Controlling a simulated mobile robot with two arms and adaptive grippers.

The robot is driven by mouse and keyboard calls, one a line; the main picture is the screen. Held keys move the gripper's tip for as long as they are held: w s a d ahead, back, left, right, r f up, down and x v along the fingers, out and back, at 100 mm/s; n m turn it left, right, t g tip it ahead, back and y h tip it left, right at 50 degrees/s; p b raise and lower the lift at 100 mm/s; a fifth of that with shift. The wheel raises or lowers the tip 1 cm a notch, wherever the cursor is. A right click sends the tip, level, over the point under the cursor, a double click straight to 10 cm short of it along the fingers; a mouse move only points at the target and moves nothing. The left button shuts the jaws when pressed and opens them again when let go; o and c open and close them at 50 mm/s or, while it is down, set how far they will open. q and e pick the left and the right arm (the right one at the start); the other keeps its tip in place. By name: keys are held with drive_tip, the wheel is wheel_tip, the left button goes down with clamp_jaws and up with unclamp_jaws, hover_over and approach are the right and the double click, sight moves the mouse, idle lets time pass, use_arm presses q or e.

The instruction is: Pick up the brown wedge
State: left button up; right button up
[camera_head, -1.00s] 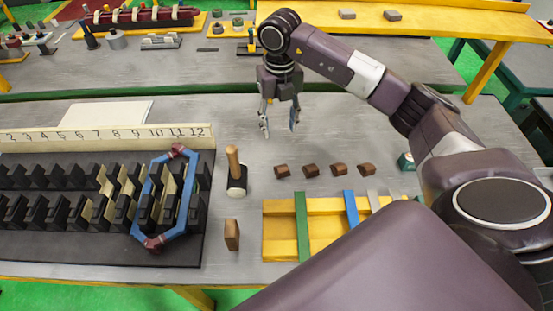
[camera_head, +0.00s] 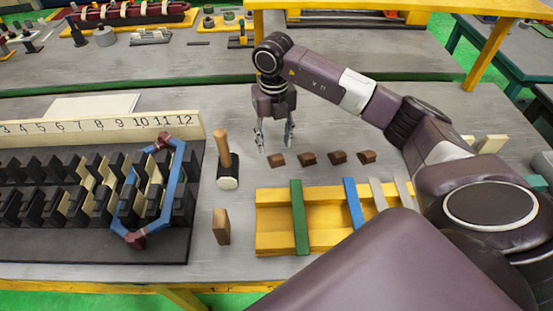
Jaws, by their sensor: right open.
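Several brown wedges lie in a row on the grey table: a leftmost wedge (camera_head: 277,160), a second wedge (camera_head: 307,158), a third wedge (camera_head: 337,157) and a rightmost wedge (camera_head: 367,156). My right gripper (camera_head: 275,147) is open and points down, just behind and above the leftmost wedge. Its fingers are apart with nothing between them. I cannot tell the exact height of the fingertips above the table. A larger brown block (camera_head: 221,226) stands upright nearer the front. My left gripper is not in view.
A mallet (camera_head: 227,170) stands left of the wedges. A yellow rack (camera_head: 275,240) with green, blue and grey strips lies in front of them. The black slotted stator (camera_head: 90,250) with a blue coil (camera_head: 174,188) and numbered strip (camera_head: 100,130) fills the left.

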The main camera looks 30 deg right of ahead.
sight(277, 156)
drive_tip(key=f, duration=0.1)
drive_tip(key=f+p, duration=0.1)
drive_tip(key=f, duration=0.1)
drive_tip(key=f+p, duration=0.1)
drive_tip(key=shift+s+d+f, duration=0.1)
drive_tip(key=shift+s+f, duration=0.15)
drive_tip(key=shift+s, duration=0.15)
drive_tip(key=shift+w+f, duration=0.1)
drive_tip(key=shift+f, duration=0.3)
drive_tip(key=shift+c, duration=0.3)
clamp_jaws()
drive_tip(key=shift+r, duration=0.1)
